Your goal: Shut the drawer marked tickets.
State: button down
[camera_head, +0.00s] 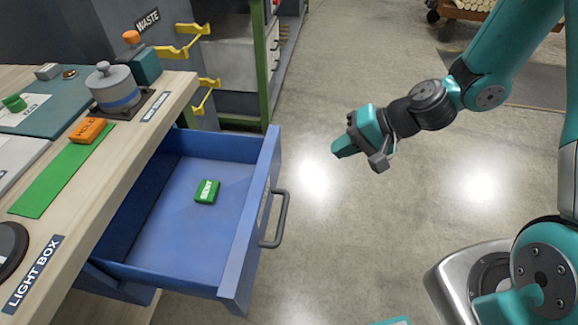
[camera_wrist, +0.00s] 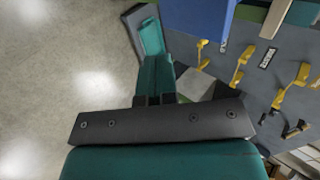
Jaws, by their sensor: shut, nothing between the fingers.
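A blue drawer (camera_head: 262,215) stands pulled out from under the wooden workbench in the head view. It has a dark grey bar handle (camera_head: 281,220) on its front. A small green block (camera_head: 206,191) with white lettering lies inside. No tickets label is readable on the drawer front, which is seen at a steep angle. My gripper (camera_head: 340,150) is shut and empty, in the air to the right of the drawer, apart from the handle. In the wrist view its teal fingers (camera_wrist: 154,75) are together, and a blue panel (camera_wrist: 198,20) shows at the top.
The workbench (camera_head: 150,128) bears a grey canister (camera_head: 113,88), an orange block (camera_head: 87,131) on a green strip, and a LIGHT BOX label (camera_head: 34,273). Yellow hooks (camera_head: 190,43) stick out behind it. Concrete floor (camera_head: 330,240) is clear between the drawer and my arm.

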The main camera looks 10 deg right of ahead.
aim_at(278, 166)
jog(key=x, duration=0.3)
jog(key=a+r+x, duration=0.1)
jog(key=x, duration=0.7)
jog(key=shift+w+a+r, duration=0.15)
jog(key=shift+w+a, duration=0.05)
jog(key=shift+a, duration=0.15)
jog(key=shift+w+a, duration=0.25)
jog(key=shift+a, duration=0.3)
jog(key=shift+w+a, duration=0.1)
